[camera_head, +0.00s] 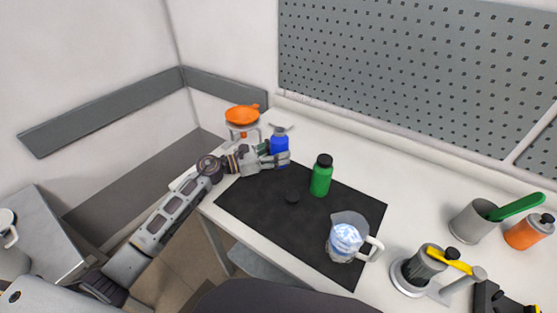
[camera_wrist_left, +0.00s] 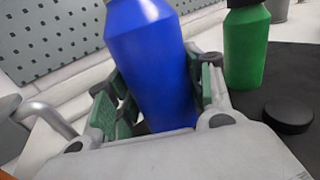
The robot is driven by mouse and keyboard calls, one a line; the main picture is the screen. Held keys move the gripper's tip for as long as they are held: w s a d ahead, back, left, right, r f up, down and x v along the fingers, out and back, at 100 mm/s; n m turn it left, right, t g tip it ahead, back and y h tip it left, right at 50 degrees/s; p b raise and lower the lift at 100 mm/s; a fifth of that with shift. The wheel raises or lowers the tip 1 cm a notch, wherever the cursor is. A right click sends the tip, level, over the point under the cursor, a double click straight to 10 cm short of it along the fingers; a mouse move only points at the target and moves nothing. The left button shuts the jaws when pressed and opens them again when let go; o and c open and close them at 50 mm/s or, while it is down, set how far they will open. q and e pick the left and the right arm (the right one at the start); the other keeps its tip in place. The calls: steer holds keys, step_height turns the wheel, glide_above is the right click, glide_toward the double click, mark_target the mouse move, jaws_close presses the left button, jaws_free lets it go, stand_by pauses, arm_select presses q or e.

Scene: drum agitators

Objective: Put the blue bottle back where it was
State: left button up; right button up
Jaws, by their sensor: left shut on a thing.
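The blue bottle (camera_head: 280,146) is at the back left of the table, at the far left corner of the black mat (camera_head: 254,200). My left gripper (camera_head: 277,160) is shut on it. In the left wrist view the blue bottle (camera_wrist_left: 150,65) stands between the two finger pads and looks slightly tilted in that picture. Its base is hidden by the gripper, so I cannot tell whether it touches the table. My right gripper is not in view.
A green bottle (camera_head: 321,177) and a small black cap (camera_head: 292,197) are on the mat. A pitcher (camera_head: 344,237) stands at its front right. Grey cup (camera_head: 472,222) and orange bottle (camera_head: 526,233) are at right.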

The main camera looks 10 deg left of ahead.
arm_select(q)
steer(key=shift+f, duration=1.7)
steer(key=shift+f, duration=0.1)
steer(key=o, duration=1.2)
